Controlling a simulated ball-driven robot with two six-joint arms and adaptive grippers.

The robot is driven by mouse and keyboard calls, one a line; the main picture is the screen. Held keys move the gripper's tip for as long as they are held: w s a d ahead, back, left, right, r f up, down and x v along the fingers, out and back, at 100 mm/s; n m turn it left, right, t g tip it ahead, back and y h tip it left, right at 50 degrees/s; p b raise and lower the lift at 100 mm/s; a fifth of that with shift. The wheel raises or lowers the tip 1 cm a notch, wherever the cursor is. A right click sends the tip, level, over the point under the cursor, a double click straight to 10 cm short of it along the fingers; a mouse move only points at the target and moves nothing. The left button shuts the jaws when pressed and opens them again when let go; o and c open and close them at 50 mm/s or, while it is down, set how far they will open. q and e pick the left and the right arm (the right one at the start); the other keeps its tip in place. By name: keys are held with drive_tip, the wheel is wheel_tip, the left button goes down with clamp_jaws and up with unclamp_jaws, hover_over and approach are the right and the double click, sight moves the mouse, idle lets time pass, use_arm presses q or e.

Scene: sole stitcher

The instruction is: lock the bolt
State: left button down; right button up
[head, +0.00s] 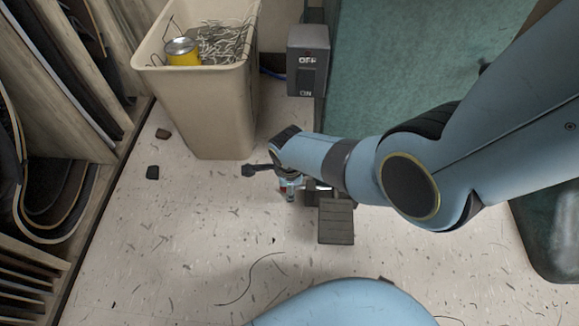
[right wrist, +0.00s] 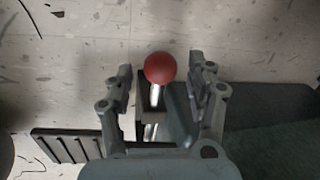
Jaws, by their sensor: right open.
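The bolt shows in the right wrist view as a red ball knob (right wrist: 160,68) on a shiny metal rod (right wrist: 154,97). The rod runs down into a dark grey bracket between the fingers. My right gripper (right wrist: 162,75) is open, with one finger on each side of the knob and a visible gap on both sides. In the head view my right gripper (head: 289,186) is low over the floor beside the machine, mostly hidden by its own wrist. My left gripper is not in view.
A ribbed foot pedal (head: 336,222) lies just right of the gripper; it also shows in the right wrist view (right wrist: 62,144). A beige bin (head: 205,110) with scraps and a yellow can stands behind. A grey OFF/ON switch box (head: 308,60) is on the green machine (head: 400,75). Shelving lines the left.

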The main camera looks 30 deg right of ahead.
wheel_tip(320, 180, up, 11)
drive_tip(key=s, duration=0.2)
drive_tip(key=shift+a+r, duration=0.15)
drive_tip(key=shift+a, duration=0.25)
idle(0.3)
